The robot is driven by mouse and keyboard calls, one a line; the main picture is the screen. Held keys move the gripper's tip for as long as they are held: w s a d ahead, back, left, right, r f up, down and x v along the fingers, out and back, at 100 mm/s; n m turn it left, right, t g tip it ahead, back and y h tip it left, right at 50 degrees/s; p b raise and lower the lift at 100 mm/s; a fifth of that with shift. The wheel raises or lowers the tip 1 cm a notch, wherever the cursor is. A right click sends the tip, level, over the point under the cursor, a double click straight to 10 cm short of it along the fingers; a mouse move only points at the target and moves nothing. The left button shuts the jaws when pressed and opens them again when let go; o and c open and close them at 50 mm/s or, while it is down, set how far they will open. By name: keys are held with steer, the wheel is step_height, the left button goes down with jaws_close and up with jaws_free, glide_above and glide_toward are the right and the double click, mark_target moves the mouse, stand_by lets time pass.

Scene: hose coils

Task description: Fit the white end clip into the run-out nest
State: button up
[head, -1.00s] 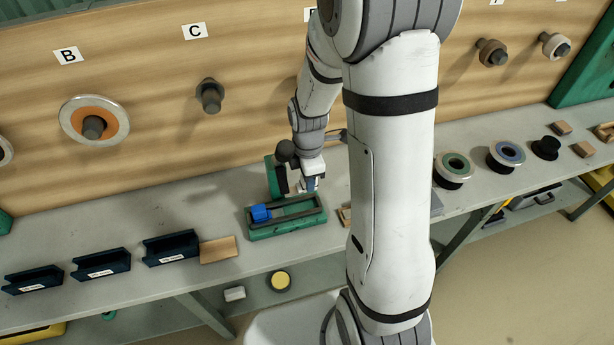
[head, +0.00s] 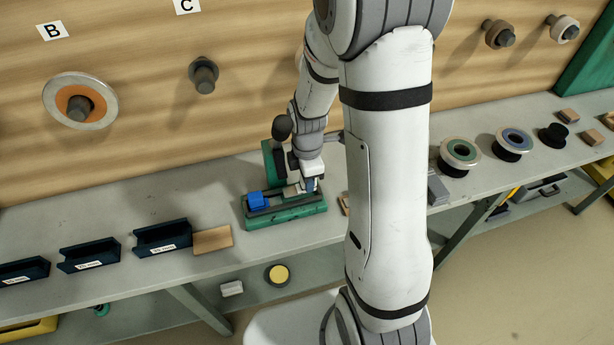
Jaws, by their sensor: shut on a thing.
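The green run-out nest (head: 290,214) stands on the bench left of my arm, a long trough with a raised block at its back. A blue piece (head: 257,201) sits at its left end. My gripper (head: 310,185) is at the nest's right end, pointing down, low over or at the trough. It is shut on a small pale piece, seemingly the white end clip, mostly hidden by the jaws. I cannot tell whether the clip touches the nest's seat.
Dark blue holders (head: 162,238) and a wooden block (head: 213,239) stand to the left on the bench. Reels (head: 460,153) stand to the right. A reel hangs on peg B (head: 80,101). Bare bench lies in front of the nest.

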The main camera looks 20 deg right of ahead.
steer(key=shift+f+b, duration=1.3)
steer(key=shift+f, duration=0.1)
stand_by(0.5)
steer(key=o, duration=1.4)
steer(key=shift+r, duration=0.3)
steer(key=shift+r+p, duration=1.55)
steer(key=shift+r, duration=0.35)
steer(key=shift+r, duration=0.15)
step_height(320, 180, up, 8)
steer(key=shift+f, duration=0.1)
